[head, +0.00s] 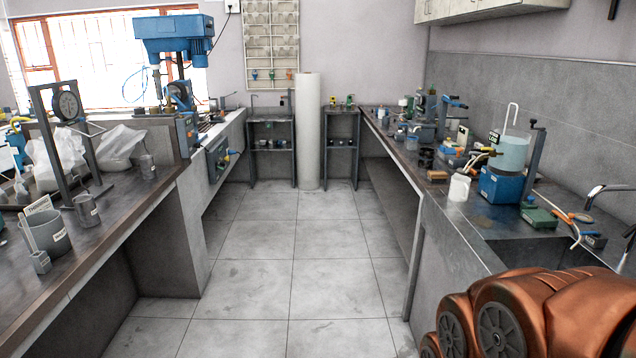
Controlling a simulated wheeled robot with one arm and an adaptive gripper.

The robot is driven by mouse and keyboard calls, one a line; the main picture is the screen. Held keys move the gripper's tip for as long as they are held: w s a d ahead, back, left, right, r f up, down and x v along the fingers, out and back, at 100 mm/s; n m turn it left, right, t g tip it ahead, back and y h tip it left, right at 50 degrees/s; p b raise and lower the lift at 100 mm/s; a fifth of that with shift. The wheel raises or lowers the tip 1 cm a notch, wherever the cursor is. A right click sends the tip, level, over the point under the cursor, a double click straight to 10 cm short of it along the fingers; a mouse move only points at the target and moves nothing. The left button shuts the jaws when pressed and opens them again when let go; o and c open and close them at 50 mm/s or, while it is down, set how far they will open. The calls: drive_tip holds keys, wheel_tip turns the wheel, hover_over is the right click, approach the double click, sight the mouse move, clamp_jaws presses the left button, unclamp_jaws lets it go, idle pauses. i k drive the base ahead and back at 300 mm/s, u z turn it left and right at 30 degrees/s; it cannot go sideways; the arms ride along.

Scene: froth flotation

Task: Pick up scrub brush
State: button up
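A small brown block (437,175) lies on the right bench near its front edge, left of a white beaker. It may be the scrub brush, but it is too small to tell for sure. No other thing in the head view can be clearly made out as a scrub brush. My gripper is not in view.
The right bench (490,218) holds a white beaker (459,187), a blue machine (501,184) with a pale vessel, a green box (539,218) and tubing. The left bench (120,195) holds a grey bucket (46,232) and bags. The tiled floor (290,270) between them is clear.

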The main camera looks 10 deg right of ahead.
sight(433, 176)
drive_tip(key=z, duration=0.1)
drive_tip(key=i, duration=1.7)
drive_tip(key=z, duration=0.45)
drive_tip(key=i, duration=1.95)
drive_tip(key=z, duration=0.25)
